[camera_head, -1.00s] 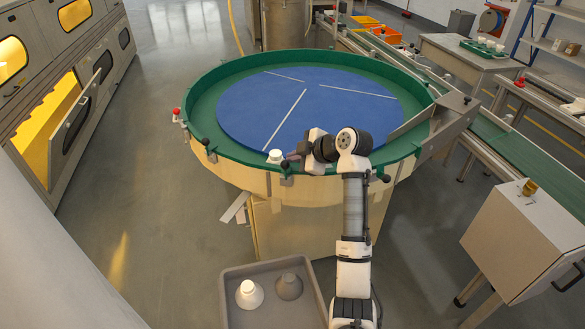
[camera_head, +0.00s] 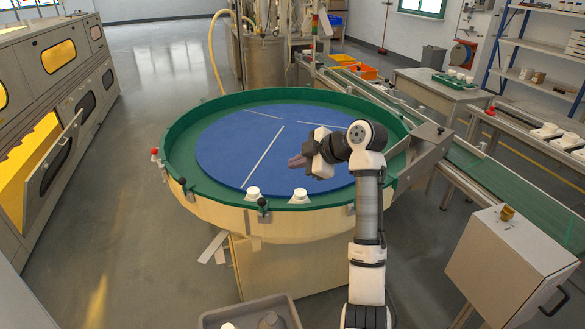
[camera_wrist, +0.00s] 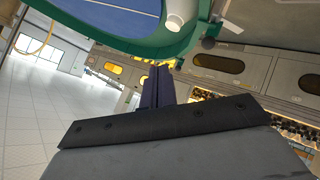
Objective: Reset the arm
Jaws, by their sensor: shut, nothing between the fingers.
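My arm rises from the bottom right of the head view and bends left at its upper joint. My gripper (camera_head: 294,162) is over the near right part of the round blue table (camera_head: 225,150), with its fingers pointing left. The fingers are together and hold nothing. In the wrist view my gripper (camera_wrist: 158,82) shows as two dark fingers side by side, with the table's green rim (camera_wrist: 135,45) beyond them.
Two white bulb-like pieces, one left (camera_head: 253,194) and one right (camera_head: 299,195), sit at the table's near rim. A grey bin (camera_head: 290,310) with a white and a grey piece stands below. A cabinet (camera_head: 515,262) is right; an oven door (camera_head: 55,160) hangs open left.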

